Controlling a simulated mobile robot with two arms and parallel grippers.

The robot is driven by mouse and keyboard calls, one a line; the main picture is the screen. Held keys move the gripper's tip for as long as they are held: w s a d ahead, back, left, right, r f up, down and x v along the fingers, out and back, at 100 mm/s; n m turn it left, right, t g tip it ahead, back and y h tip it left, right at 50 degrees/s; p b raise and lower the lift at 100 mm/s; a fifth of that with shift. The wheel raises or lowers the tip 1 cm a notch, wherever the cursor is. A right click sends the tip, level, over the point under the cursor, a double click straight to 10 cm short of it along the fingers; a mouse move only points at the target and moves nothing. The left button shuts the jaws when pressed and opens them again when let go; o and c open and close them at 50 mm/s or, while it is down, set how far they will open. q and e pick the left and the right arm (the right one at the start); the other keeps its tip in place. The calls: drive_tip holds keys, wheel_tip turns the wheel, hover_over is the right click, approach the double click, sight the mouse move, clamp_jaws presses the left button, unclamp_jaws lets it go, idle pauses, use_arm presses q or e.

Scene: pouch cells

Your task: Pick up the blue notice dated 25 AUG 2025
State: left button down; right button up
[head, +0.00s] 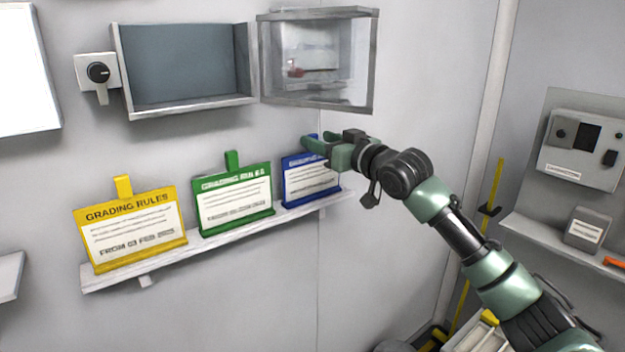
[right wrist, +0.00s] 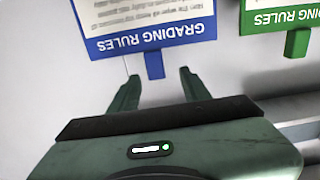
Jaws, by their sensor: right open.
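The blue notice (head: 312,182) stands at the right end of the wall shelf, a white printed sheet on a blue board with a tab on top. Its date cannot be read. My right gripper (head: 313,147) is at its top edge and hides part of it. In the right wrist view the blue notice (right wrist: 150,38) appears upside down, and its tab (right wrist: 153,63) reaches between the open fingertips of the right gripper (right wrist: 160,74), with a gap on each side. Nothing is held. My left gripper is not in view.
A green notice (head: 235,200) and a yellow notice (head: 131,230) stand to the left on the same shelf (head: 215,240). An open wall cabinet (head: 188,108) with its clear door (head: 318,60) swung out hangs just above my right gripper.

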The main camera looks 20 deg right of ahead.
sight(315, 137)
drive_tip(key=p+x, duration=0.1)
drive_tip(key=x, duration=0.2)
drive_tip(key=shift+w+d+r+p, duration=0.1)
drive_tip(key=shift+w+r+p, duration=0.15)
drive_tip(key=shift+p, duration=0.1)
drive_tip(key=shift+w+f, duration=0.25)
clamp_jaws()
idle(0.9)
